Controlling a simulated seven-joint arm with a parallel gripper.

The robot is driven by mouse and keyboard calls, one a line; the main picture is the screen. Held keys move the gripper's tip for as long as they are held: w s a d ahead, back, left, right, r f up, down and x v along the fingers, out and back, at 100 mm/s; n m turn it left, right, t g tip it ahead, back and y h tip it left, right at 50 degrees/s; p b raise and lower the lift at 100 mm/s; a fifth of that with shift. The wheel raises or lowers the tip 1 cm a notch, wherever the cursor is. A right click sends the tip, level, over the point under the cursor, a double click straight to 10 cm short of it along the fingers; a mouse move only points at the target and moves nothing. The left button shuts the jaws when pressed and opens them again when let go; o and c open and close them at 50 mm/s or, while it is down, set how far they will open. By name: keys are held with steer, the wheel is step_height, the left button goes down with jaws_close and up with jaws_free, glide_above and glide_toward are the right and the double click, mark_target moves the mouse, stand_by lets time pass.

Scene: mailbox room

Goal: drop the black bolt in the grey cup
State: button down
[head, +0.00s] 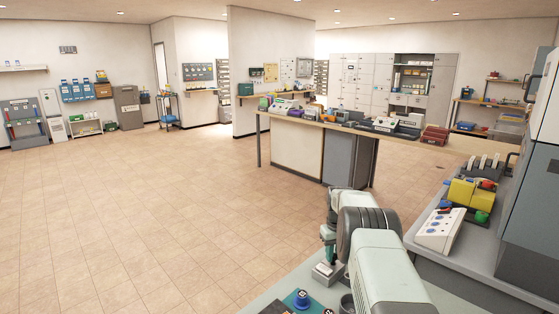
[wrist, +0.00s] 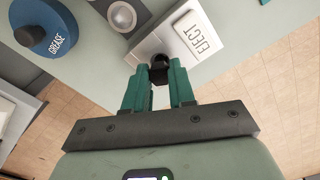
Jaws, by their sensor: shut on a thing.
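The black bolt (wrist: 159,66) is between the green fingertips of my gripper (wrist: 159,78) in the wrist view, and the fingers are shut on it. In the head view my gripper (head: 326,255) points down over the white EJECT box; the bolt is too small to make out there. A grey round vessel (head: 347,304), which looks like the grey cup, stands at the bottom edge of the head view, partly hidden by my arm. I cannot make out the cup in the wrist view.
The pale bench top (wrist: 245,14) ends close by, with tiled floor beyond.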

steer(key=shift+r, duration=1.85)
steer(key=shift+s, duration=0.1)
steer(key=shift+s+d+r, duration=0.15)
steer(key=shift+s+d, duration=0.15)
steer(key=shift+s, duration=0.1)
steer(key=s+d+r, duration=0.2)
steer(key=s+r, duration=0.1)
steer(key=s, duration=1.3)
steer(key=shift+w+f, duration=0.15)
steer(key=shift+f, duration=2.2)
steer(key=shift+f, duration=0.15)
steer(key=shift+f, duration=0.75)
